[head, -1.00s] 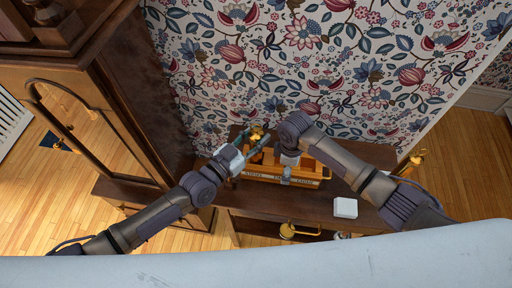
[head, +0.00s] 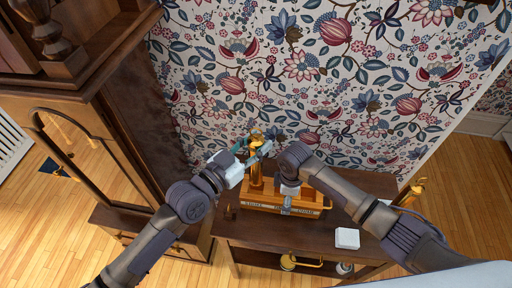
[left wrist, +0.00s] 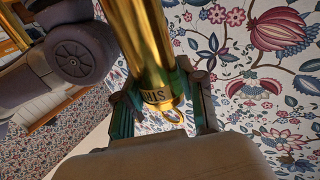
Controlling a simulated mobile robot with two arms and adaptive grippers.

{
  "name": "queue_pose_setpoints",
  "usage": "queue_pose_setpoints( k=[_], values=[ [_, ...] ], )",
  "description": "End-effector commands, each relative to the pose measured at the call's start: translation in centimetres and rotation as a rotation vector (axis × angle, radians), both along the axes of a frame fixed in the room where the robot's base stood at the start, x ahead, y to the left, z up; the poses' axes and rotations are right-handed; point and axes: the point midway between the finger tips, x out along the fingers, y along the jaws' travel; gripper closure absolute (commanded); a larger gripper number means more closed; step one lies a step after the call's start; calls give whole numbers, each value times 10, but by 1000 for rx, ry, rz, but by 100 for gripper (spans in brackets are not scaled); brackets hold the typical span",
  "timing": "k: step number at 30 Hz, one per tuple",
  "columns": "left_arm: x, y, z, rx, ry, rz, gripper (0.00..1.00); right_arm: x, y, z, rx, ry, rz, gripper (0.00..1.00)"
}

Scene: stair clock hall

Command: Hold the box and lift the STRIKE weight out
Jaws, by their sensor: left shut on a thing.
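The box (head: 316,206) is orange-brown wood with a lettered front strip and stands on the dark side table. A brass cylinder weight (head: 256,178) stands upright over its left compartment. I cannot tell whether its lower end is clear of the box. My left gripper (head: 258,150) is shut on the weight near its top. In the left wrist view the brass weight (left wrist: 146,45) sits between the fingers, with a dark label only partly readable. My right gripper (head: 287,207) points down at the middle of the box's front wall; its fingers are too small to read.
A white block (head: 347,238) lies on the dark table (head: 262,236), right of the box. A tall wooden clock case (head: 125,150) stands close on the left. The flowered wall is behind. Brass items show on a lower shelf (head: 290,262).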

Motion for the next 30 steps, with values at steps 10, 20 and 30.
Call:
queue_pose_setpoints(
  k=[10, 20, 30],
  values=[
    [1, 0, 6, -10, -10, 1, 100, 0, 0, 0, -1, 1, 0, 0],
    [1, 0, 6, -9, -11, 1, 100, 0, 0, 2, 0, 0, 0, 0],
    [1, 0, 6, -9, -11, 1, 100, 2, 0, 47, 1, -2, 1, 0]
  ],
)
